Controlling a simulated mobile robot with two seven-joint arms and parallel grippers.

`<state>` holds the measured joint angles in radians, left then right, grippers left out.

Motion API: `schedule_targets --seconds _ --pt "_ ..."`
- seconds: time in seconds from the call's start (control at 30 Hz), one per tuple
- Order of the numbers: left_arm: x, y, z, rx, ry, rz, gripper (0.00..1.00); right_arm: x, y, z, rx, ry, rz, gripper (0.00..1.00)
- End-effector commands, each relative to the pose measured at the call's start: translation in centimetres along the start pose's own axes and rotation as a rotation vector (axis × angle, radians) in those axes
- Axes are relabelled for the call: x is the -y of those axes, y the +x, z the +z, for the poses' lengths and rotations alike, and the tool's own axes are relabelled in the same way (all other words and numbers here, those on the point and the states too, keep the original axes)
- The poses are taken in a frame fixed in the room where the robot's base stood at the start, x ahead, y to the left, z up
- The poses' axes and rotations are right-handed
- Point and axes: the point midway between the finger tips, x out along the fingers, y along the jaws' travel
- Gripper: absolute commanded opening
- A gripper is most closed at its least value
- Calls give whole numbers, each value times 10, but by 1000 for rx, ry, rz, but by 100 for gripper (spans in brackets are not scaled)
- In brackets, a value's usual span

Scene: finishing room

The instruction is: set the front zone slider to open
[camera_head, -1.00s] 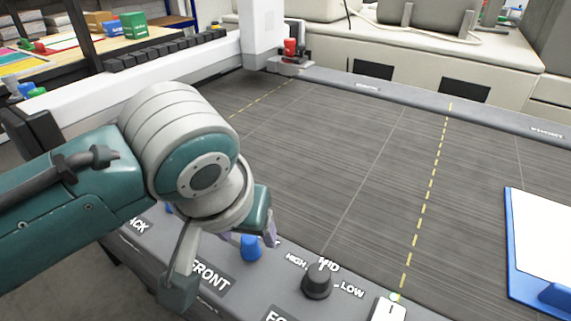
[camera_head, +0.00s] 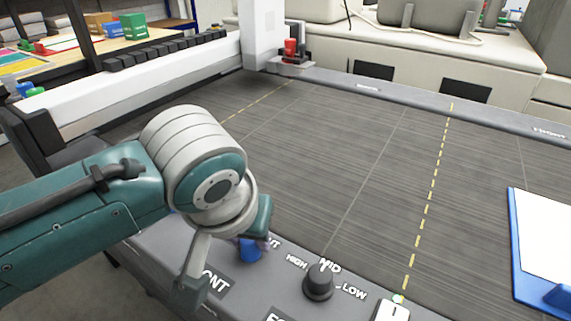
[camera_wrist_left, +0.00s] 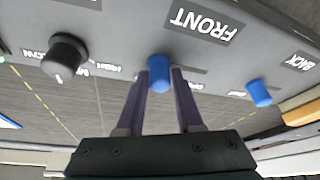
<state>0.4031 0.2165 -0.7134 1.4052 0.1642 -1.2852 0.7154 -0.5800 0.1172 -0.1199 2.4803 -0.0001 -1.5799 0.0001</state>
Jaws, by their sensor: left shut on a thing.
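The front zone slider has a blue knob (camera_head: 249,250) on the grey front panel, beside the partly covered FRONT label (camera_head: 212,281). My left gripper (camera_wrist_left: 160,76) is shut on this knob, which also shows in the left wrist view (camera_wrist_left: 159,66), between the two purple fingers. In the head view my wrist and gripper body hide part of the panel and most of the fingers. The slider's end markings are too covered or small to read fully. My right gripper is not in view.
A black dial (camera_head: 318,283) marked HIGH, MID and LOW stands right of the slider. Another blue knob (camera_wrist_left: 258,92) is by the BACK label in the wrist view. A blue-edged clipboard (camera_head: 515,245) lies at right on the dark, mostly bare bed (camera_head: 360,170).

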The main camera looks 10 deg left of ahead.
Motion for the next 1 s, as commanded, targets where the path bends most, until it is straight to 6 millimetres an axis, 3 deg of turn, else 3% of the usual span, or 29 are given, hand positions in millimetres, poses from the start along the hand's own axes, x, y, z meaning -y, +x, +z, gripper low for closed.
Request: schedule_targets --seconds 0.13,1.0 --pt "0 0 0 0 0 0 0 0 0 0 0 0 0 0" --pt "0 0 0 1 0 -1 0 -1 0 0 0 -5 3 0"
